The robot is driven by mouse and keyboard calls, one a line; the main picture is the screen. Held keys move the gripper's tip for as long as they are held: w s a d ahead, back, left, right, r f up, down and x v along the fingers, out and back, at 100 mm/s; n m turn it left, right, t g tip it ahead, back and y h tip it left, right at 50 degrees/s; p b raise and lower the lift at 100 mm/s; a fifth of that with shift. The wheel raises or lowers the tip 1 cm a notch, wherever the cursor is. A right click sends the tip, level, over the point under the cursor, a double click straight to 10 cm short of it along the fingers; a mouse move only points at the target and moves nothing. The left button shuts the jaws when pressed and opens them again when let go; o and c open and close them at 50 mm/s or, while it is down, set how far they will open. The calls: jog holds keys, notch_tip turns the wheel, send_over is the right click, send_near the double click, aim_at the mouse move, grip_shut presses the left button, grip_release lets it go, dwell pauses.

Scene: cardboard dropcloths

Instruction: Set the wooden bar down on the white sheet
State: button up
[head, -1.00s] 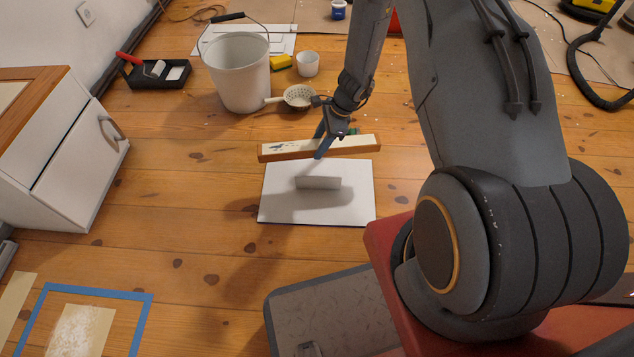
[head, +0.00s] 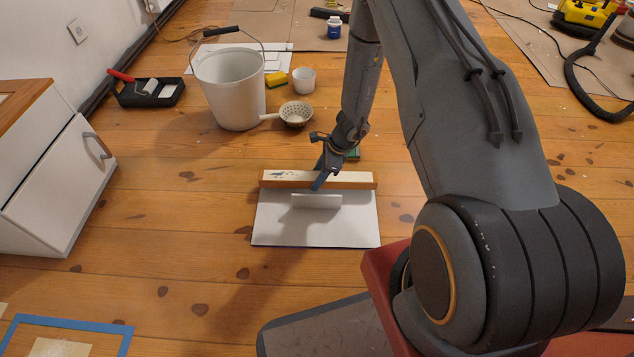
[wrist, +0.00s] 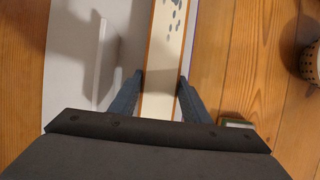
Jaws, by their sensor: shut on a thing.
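The wooden bar (head: 275,179) is long, with a pale top face, brown sides and blue-grey flecks. It lies crosswise over the far edge of the white sheet (head: 275,228) in the head view. My gripper (head: 320,184) is shut on the bar near its middle. In the wrist view the fingers (wrist: 158,88) flank the bar (wrist: 168,45), with the sheet (wrist: 62,100) mostly on the left and a thin strip of its edge on the right. I cannot tell whether the bar touches the sheet. A thin white upright piece (head: 316,201) stands on the sheet.
A white bucket (head: 232,92), a strainer (head: 296,113), a white cup (head: 302,79) and a yellow sponge (head: 276,79) stand beyond the sheet. A small green item (head: 353,154) lies behind the gripper. A white cabinet (head: 60,185) is at left. Floor left of the sheet is clear.

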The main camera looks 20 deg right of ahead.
jog(key=shift+f, duration=1.05)
jog(key=shift+f+b, duration=0.15)
jog(key=shift+b, duration=0.15)
jog(key=o, duration=1.3)
jog(key=shift+o, duration=0.2)
jog(key=p+v, duration=0.5)
jog(key=v, duration=0.7)
jog(key=shift+a, duration=0.1)
